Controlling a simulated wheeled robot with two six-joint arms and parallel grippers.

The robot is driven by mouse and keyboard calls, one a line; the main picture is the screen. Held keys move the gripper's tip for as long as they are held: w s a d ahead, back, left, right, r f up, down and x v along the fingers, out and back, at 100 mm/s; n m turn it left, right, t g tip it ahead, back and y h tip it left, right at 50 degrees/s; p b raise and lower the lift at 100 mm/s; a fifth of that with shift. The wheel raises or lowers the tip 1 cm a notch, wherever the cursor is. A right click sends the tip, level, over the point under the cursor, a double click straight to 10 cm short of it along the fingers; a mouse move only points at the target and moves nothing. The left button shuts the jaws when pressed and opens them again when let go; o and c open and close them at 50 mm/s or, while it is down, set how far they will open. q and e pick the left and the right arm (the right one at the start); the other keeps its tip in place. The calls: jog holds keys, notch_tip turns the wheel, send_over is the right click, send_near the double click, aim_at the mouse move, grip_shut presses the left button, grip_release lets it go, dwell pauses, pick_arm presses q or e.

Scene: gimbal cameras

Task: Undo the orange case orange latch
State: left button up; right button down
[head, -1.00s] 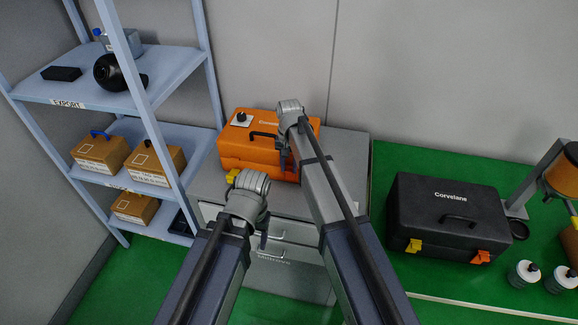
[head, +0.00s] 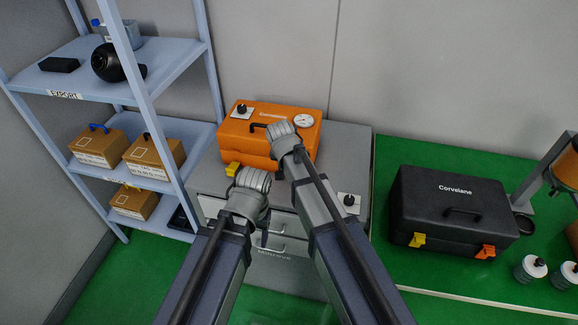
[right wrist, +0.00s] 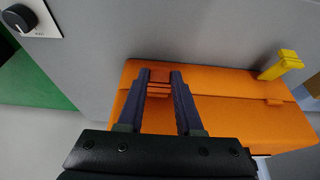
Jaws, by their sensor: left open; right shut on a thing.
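The orange case (head: 235,140) stands closed on a grey drawer cabinet. Its yellow latch (head: 232,168) shows at the front left; it also shows in the right wrist view (right wrist: 281,67). The orange latch (right wrist: 159,84) shows in the right wrist view between the fingers of my right gripper (right wrist: 159,78), which is shut on it. In the head view my right arm hides that latch and the right fingertips. My left gripper (head: 264,238) is open and empty, in front of the cabinet drawers, below and apart from the case.
A black case (head: 450,205) with a yellow and an orange latch stands on the green bench at right. A knob panel (head: 349,203) is on the cabinet top, right of my right arm. A shelf rack (head: 150,75) with boxes stands at left.

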jog(key=shift+s+a+f+t+h+b, duration=0.15)
jog(key=shift+s+f+t+h+b, duration=0.15)
jog(key=shift+s+f+t+b, duration=0.5)
pick_arm(q)
jog(key=shift+f+b, duration=0.75)
jog(key=shift+f, duration=1.15)
pick_arm(e)
jog(key=shift+a+r+t, duration=0.1)
jog(key=shift+t, duration=0.4)
jog(key=shift+w, duration=0.1)
jog(key=c, duration=0.6)
grip_release()
jog(key=shift+o, duration=0.2)
jog(key=shift+r, duration=0.1)
